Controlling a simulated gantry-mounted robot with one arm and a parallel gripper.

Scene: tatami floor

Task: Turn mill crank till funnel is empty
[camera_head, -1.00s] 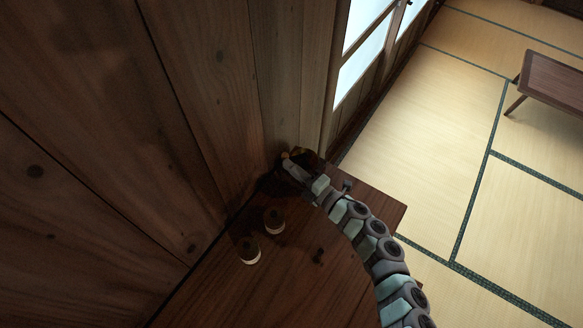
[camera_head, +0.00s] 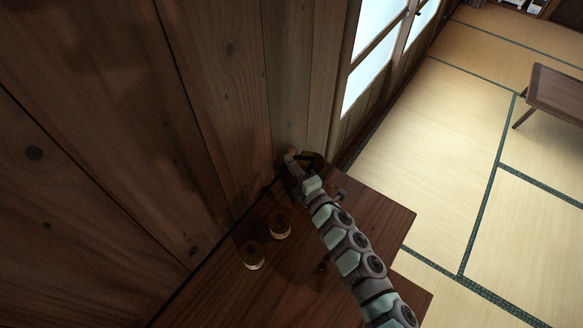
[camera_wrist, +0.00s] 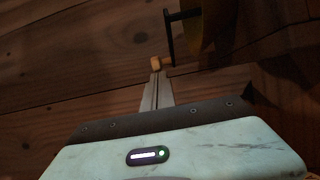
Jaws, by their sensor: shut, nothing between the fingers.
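The mill (camera_head: 315,160) stands at the far end of the wooden counter, by the wall, partly hidden by my arm. In the wrist view I see its dark crank arm (camera_wrist: 170,32) and a small light-wood knob (camera_wrist: 157,62) at the crank's lower end. A dull yellow-brown part of the mill (camera_wrist: 212,28) shows at the upper right. My gripper (camera_wrist: 156,76) is shut and empty, its fingertips right at the knob; I cannot tell whether they touch. In the head view my gripper (camera_head: 290,160) is at the mill's left side. The funnel's contents cannot be seen.
Two round lidded jars (camera_head: 253,256) (camera_head: 279,225) stand on the counter (camera_head: 290,290) left of my arm. The plank wall (camera_head: 120,120) rises close on the left. Tatami floor (camera_head: 430,140) and a low table (camera_head: 555,92) lie to the right.

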